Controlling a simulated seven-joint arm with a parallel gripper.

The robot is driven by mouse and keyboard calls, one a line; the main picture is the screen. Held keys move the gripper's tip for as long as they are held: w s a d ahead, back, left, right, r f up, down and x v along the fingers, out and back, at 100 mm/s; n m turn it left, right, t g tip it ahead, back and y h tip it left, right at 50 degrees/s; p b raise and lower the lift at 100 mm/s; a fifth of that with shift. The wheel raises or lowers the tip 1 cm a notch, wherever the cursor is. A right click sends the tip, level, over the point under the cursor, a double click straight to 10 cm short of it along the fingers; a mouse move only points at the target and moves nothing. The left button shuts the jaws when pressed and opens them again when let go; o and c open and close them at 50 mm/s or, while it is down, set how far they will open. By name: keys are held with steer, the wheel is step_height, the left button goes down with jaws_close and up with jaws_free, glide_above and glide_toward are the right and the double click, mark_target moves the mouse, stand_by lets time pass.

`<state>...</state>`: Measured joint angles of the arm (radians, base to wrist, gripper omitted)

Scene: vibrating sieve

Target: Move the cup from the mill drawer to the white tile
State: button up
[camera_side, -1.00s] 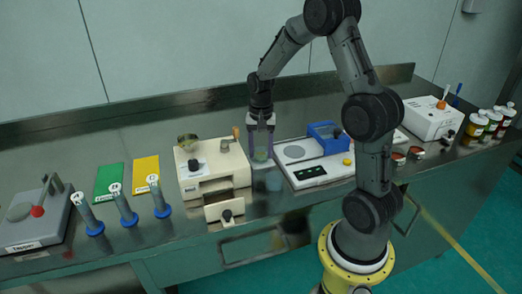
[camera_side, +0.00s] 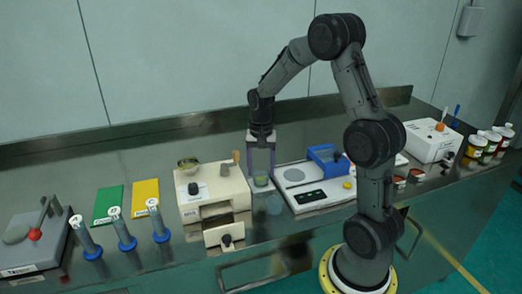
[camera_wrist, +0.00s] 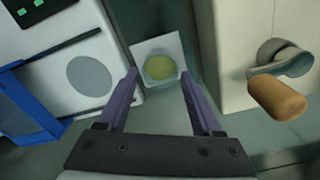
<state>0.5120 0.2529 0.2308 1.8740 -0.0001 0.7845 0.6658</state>
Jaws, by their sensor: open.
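The cup (camera_wrist: 160,67), small and clear with yellow-green contents, stands upright on the white tile (camera_wrist: 143,47) in the wrist view. In the side view the cup (camera_side: 261,179) shows low between my finger ends, and the tile is hard to make out. My gripper (camera_wrist: 160,74) is open with its two purple fingers apart, one to each side of the cup in the picture. In the side view my gripper (camera_side: 261,176) points down beside the mill (camera_side: 213,190). The mill drawer (camera_side: 224,236) stands out at the mill's front.
The mill's wooden-handled crank (camera_wrist: 277,96) is close on the right in the wrist view. The white device (camera_side: 310,196) with a blue tray (camera_side: 325,158) is close on the other side. Blue-based tools (camera_side: 125,235) stand left of the mill.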

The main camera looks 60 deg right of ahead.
step_height(320, 180, up, 10)
steer(key=s+a+r+n+t, duration=0.1)
steer(key=s+a+r+n, duration=0.2)
steer(key=a, duration=0.3)
steer(key=s+a+r+n+t, duration=0.1)
steer(key=s+a+r+n, duration=0.2)
steer(key=a, duration=0.2)
steer(key=s+a+f+n+t, duration=0.1)
steer(key=s+a+n+t, duration=0.2)
steer(key=s+a+n, duration=0.4)
steer(key=s, duration=0.4)
steer(key=shift+a+n+t, duration=0.3)
steer(key=shift+a, duration=0.1)
